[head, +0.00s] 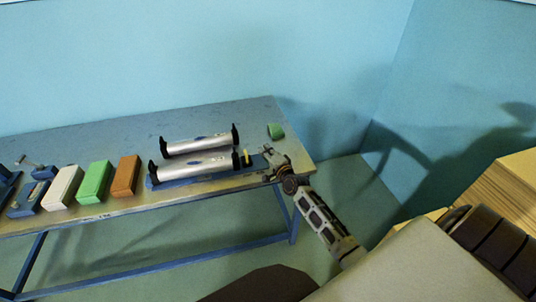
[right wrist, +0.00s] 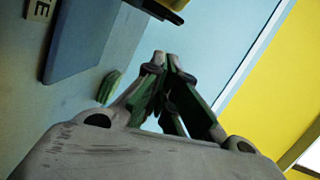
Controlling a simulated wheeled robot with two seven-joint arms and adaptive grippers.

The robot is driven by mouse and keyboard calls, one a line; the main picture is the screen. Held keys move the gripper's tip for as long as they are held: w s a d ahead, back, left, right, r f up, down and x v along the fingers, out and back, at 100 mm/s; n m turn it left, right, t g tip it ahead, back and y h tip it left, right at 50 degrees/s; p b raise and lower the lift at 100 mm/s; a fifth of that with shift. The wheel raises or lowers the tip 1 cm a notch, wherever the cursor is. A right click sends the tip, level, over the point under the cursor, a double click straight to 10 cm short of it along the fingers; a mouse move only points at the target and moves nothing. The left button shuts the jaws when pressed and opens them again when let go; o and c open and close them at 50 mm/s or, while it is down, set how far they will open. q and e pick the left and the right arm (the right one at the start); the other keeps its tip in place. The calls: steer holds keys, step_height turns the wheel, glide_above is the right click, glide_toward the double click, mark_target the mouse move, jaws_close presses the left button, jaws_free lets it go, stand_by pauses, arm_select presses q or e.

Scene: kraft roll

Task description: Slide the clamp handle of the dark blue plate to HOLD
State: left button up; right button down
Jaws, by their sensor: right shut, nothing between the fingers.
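A dark blue plate (head: 220,174) lies on the table under a silver roller (head: 195,165) held by black end brackets. A small yellow and black upright part (head: 247,159) stands on its right end, perhaps the clamp handle; its position is too small to read. My right gripper (head: 269,157) is shut and empty at the plate's right end. In the right wrist view the shut fingertips (right wrist: 167,62) point towards a blue plate (right wrist: 92,35), a cut-off black and yellow part (right wrist: 160,9), and a label (right wrist: 41,9) showing an "E". My left gripper is out of view.
A second silver roller (head: 198,146) lies behind. A green piece (head: 275,131) sits near the table's right back corner. Orange (head: 126,174), green (head: 94,181) and white (head: 62,187) blocks stand left, beside another blue fixture (head: 28,199). The table's front right edge is close to my gripper.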

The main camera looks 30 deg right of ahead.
mark_target(251, 162)
steer(key=shift+w+a+f+p, duration=0.15)
steer(key=shift+w+a+p, duration=0.1)
steer(key=shift+a, duration=0.5)
steer(key=shift+w+a+f+p, duration=0.1)
steer(key=shift+w+a, duration=0.1)
steer(key=shift+a, duration=0.5)
steer(key=shift+a+f, duration=0.1)
steer(key=shift+a, duration=0.3)
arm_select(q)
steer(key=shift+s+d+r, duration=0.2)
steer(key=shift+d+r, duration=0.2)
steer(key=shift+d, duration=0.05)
arm_select(e)
steer(key=shift+w, duration=0.1)
steer(key=shift+w+a+p, duration=0.2)
steer(key=shift+a+p, duration=0.2)
steer(key=shift+a, duration=0.65)
steer(key=shift+a+f, duration=0.1)
steer(key=shift+a, duration=0.1)
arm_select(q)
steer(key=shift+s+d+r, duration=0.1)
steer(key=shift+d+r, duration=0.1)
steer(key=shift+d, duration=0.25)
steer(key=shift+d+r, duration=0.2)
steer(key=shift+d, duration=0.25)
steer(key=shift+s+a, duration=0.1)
arm_select(e)
steer(key=shift+d, duration=0.15)
